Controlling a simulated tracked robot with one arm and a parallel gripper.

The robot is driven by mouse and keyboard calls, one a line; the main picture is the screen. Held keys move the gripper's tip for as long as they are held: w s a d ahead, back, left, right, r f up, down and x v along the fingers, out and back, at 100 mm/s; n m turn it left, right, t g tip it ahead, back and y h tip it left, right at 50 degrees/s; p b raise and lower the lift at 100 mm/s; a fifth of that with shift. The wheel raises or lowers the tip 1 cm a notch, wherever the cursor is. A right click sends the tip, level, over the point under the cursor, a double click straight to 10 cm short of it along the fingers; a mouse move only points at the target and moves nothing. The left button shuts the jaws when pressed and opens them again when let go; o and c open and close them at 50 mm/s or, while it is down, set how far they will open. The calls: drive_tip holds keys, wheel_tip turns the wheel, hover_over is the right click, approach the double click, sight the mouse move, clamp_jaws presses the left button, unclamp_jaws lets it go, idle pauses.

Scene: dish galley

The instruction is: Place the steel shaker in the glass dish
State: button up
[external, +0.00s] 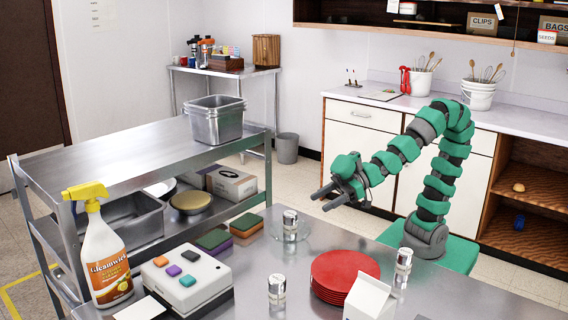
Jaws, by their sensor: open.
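A small shiny steel shaker (290,222) stands upright at the far edge of the steel table, within the outline of the clear glass dish (302,236). Whether its base rests on the dish's floor is too small to tell. A similar steel shaker (277,289) stands near the front, and another (403,260) stands to the right of the red plates. My gripper (319,202) is open and empty, its dark fingers pointing left, above and to the right of the dish. It appears apart from the shaker.
A stack of red plates (340,276) and a white carton (369,299) stand on the table's right half. A white button box (187,280), spray bottle (104,250) and sponges (246,225) sit left. A steel cart (150,148) with tubs stands behind.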

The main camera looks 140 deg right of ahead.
drive_tip(key=a+r+n+t+y, duration=0.1)
drive_tip(key=a+r+y, duration=0.1)
drive_tip(key=a+r, duration=0.4)
drive_tip(key=w+a+r+n+t+y, duration=0.1)
drive_tip(key=a+r, duration=0.5)
drive_tip(key=r, duration=0.8)
drive_tip(key=a+r+n+t+y, duration=0.1)
drive_tip(key=a+r+n+y, duration=0.2)
drive_tip(key=a+r, duration=0.3)
wheel_tip(320, 180, up, 4)
drive_tip(key=shift+w+r, duration=0.2)
